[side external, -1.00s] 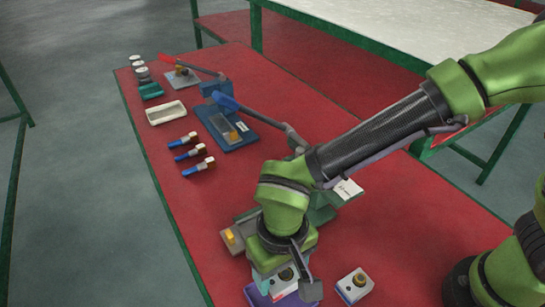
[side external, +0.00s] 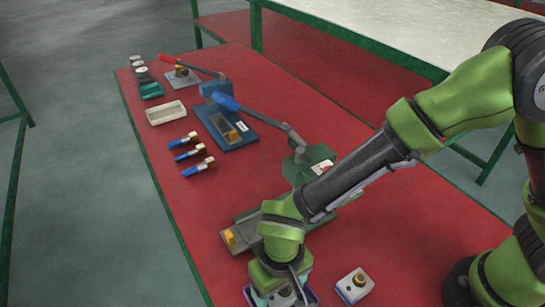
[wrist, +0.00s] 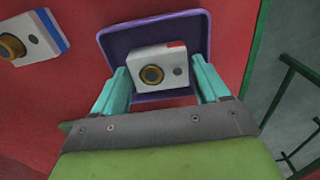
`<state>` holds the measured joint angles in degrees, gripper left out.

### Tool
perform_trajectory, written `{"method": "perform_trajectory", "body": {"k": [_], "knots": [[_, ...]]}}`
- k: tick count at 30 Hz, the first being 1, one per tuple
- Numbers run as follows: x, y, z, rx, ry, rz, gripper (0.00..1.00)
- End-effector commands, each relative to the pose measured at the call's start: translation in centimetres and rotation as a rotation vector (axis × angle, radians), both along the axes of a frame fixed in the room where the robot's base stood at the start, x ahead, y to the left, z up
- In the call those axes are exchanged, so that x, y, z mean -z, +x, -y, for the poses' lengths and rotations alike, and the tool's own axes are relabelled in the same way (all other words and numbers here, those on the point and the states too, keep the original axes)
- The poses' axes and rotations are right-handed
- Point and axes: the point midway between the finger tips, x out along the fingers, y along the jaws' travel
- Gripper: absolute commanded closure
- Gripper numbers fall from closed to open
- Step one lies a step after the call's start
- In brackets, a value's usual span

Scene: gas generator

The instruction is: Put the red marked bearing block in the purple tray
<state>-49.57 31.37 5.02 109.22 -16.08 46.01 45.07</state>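The red marked bearing block (wrist: 150,68) is white, with a brass-ringed hole and a red patch on one corner. In the wrist view it lies between the two teal fingers of my gripper (wrist: 160,68), which appear to touch its sides. The purple tray (wrist: 112,42) is directly beneath and around the block. I cannot tell whether the block rests on the tray floor. In the side view my gripper (side external: 281,293) is low over the tray (side external: 249,295) and hides most of it and the block.
A second white bearing block with a blue mark (side external: 355,285) stands right of the tray; it also shows in the wrist view (wrist: 32,35). A green press (side external: 240,234) stands just behind my gripper. Brushes (side external: 199,167), a cream tray (side external: 166,112) and a blue press (side external: 228,124) are farther back.

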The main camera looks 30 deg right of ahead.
Motion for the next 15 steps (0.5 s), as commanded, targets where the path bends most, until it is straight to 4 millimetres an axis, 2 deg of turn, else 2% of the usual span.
{"method": "perform_trajectory", "body": {"k": [9, 11, 15], "knots": [[-0.3, 0.0, 0.0, -0.001, 0.001, 0.001, 0.26], [-0.8, 0.0, 0.0, -0.001, 0.001, 0.001, 0.26], [-3.2, 0.1, -0.1, 0.001, 0.005, 0.004, 0.26]]}}
